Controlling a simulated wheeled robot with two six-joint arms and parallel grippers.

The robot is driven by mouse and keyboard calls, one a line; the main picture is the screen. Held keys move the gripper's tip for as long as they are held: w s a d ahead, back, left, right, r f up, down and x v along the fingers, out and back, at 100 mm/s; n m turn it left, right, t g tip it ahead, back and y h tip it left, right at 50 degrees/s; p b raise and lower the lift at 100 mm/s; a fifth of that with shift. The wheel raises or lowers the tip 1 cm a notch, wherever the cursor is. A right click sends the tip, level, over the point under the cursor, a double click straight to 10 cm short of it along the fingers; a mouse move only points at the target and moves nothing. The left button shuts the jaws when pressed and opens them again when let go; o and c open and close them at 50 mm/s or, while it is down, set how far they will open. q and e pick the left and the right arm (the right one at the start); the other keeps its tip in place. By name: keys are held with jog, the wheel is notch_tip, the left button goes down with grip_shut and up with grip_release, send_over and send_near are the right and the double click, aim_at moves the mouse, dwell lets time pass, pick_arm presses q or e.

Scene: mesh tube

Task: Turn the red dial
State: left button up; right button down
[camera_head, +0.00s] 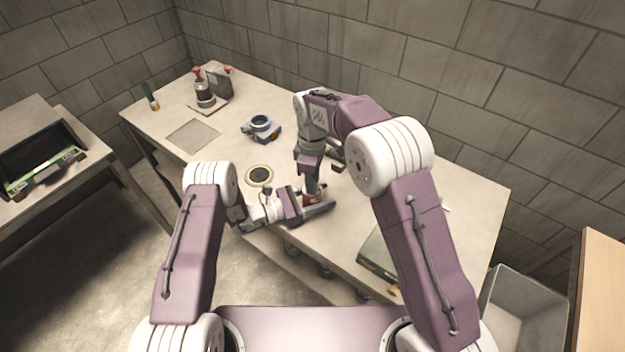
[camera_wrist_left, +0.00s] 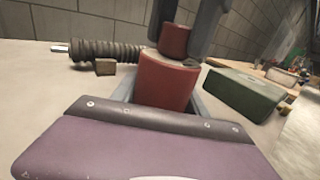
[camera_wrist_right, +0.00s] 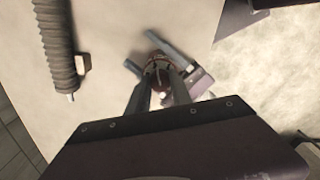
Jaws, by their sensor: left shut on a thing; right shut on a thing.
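A red cylinder (camera_wrist_left: 165,80) stands upright between the fingers of my left gripper (camera_head: 318,207) in the left wrist view. A smaller, darker red dial (camera_wrist_left: 174,40) sits at its top, slightly tilted. My left gripper is shut on the red cylinder from the side, low over the table. My right gripper (camera_head: 312,186) comes down from above and is shut on the red dial; its fingers flank the dial in the left wrist view. In the right wrist view the dial (camera_wrist_right: 157,68) lies between the right fingertips, with the left fingers beyond. The fingers partly hide both red parts.
A dark ribbed tube (camera_wrist_left: 105,50) and small brown block (camera_wrist_left: 105,67) lie close by. A green box (camera_wrist_left: 245,92) is at the table's near right. A grey bin (camera_head: 525,310) is right.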

jog(key=m, duration=0.5)
jog(key=shift+m, duration=0.3)
jog(key=m, duration=1)
jog(key=shift+m, duration=0.4)
jog(key=m, duration=0.5)
jog(key=shift+m, duration=0.3)
jog(key=c, duration=1.1)
grip_release()
jog(key=shift+c, duration=0.2)
jog(key=shift+a, duration=0.1)
